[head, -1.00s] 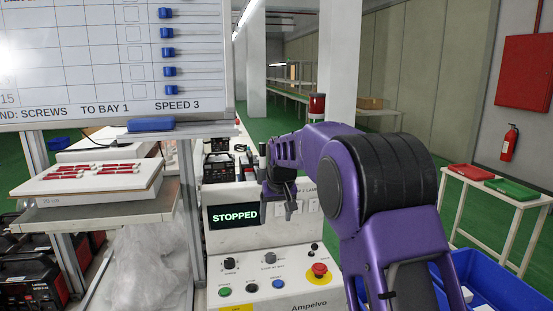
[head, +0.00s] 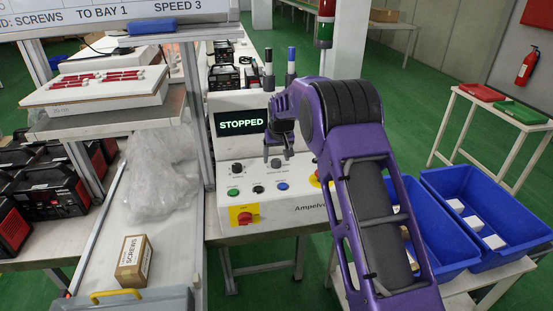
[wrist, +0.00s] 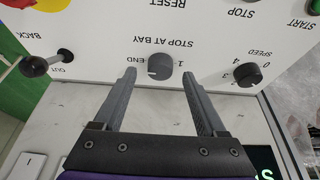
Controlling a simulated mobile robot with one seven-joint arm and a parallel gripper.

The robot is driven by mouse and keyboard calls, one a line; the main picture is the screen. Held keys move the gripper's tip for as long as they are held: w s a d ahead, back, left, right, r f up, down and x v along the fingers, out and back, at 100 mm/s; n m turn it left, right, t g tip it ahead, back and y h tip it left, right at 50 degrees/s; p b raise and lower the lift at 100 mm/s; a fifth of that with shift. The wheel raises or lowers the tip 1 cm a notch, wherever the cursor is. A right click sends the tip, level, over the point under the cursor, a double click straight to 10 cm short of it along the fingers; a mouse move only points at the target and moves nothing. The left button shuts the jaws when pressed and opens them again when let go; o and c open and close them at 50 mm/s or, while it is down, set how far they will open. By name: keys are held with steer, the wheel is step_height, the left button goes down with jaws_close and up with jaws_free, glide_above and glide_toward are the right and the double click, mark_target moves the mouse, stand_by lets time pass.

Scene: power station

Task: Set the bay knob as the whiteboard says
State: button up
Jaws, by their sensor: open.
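The whiteboard (head: 100,22) reads "SCREWS TO BAY 1 SPEED 3" along its bottom edge; its left end is cut off. The bay knob (wrist: 160,66), black, sits under the label "STOP AT BAY" on the white panel (head: 300,205); I cannot tell its exact setting. In the wrist view, which is upside down, END and 1 are beside it. My gripper (wrist: 160,75) is open. In that view its fingertips lie either side of the knob, but I cannot tell whether they reach around it. In the head view my gripper (head: 277,158) hangs in front of the panel and partly covers the knob.
The speed knob (wrist: 248,74) is close beside one finger; an OUT lever (wrist: 66,55) is on the other side. The display (head: 240,122) reads STOPPED. A red switch (head: 244,217) is lower left. A SCREWS box (head: 134,260) and blue bins (head: 470,220) flank the panel.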

steer(key=shift+x, duration=0.8)
jaws_close()
